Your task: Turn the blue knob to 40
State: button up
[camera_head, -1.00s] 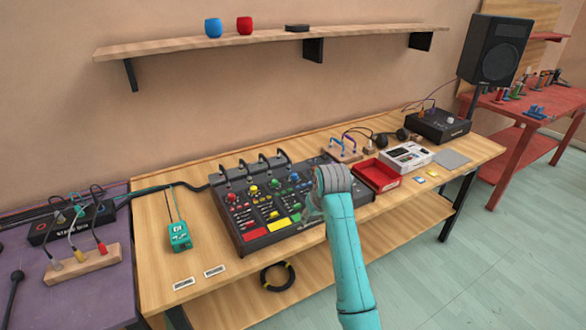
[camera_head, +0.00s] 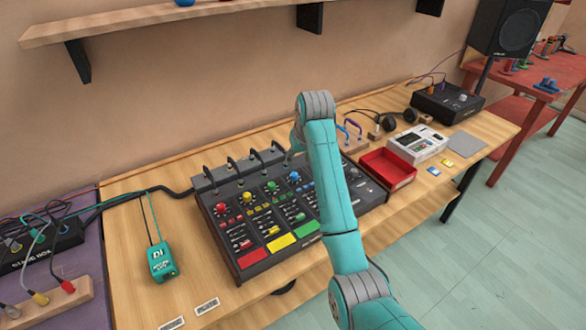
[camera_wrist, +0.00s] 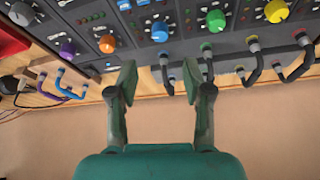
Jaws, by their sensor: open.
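The blue knob (camera_head: 295,177) sits on the dark mixing console (camera_head: 228,232), right of the green knob in the head view. In the wrist view the blue knob (camera_wrist: 160,32) lies beyond my fingertips, roughly centred between them. My gripper (camera_wrist: 160,78) is open and empty, its two fingers spread, over the console's back edge near the black cable loops. It looks apart from the knob. In the head view my gripper is mostly hidden behind my own arm. The knob's pointer and scale are too small to read.
Green (camera_wrist: 215,20) and orange (camera_wrist: 107,43) knobs flank the blue one. Black cable loops (camera_head: 254,158) rise along the console's back. A red tray (camera_head: 388,168) stands to its right, and a teal box (camera_head: 162,262) to its left. A shelf overhangs behind.

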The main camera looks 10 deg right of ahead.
aim_at(294, 174)
jog(key=x, duration=1)
jog(key=shift+r, duration=0.1)
grip_shut()
